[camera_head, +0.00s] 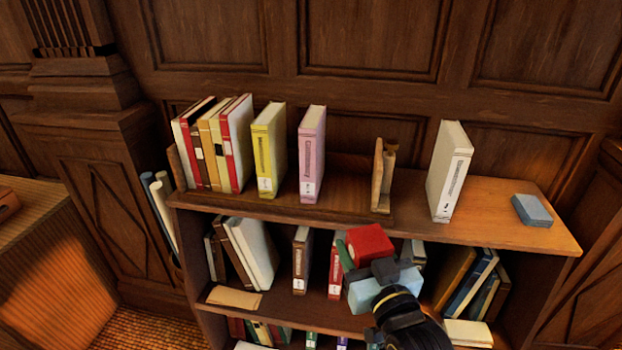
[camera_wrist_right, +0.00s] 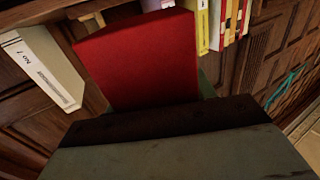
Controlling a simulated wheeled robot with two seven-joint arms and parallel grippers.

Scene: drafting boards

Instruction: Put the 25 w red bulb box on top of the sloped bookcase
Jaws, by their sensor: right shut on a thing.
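The red bulb box (camera_head: 369,244) is in my right gripper (camera_head: 376,268), which is shut on it. The box is in front of the bookcase, near the front edge of its top board. In the right wrist view the red box (camera_wrist_right: 138,60) fills the upper middle, beyond the dark gripper (camera_wrist_right: 165,125). Its label is not readable. The sloped bookcase (camera_head: 500,212) has books standing on top, with bare wood at the right. My left gripper is not in view.
On the top stand a row of books (camera_head: 212,145), a yellow book (camera_head: 268,150), a pink book (camera_head: 312,155), a wooden bookend (camera_head: 382,178) and a white book (camera_head: 450,170). A blue-grey block (camera_head: 532,210) lies at the right end. Gaps remain between these. Lower shelves hold more books.

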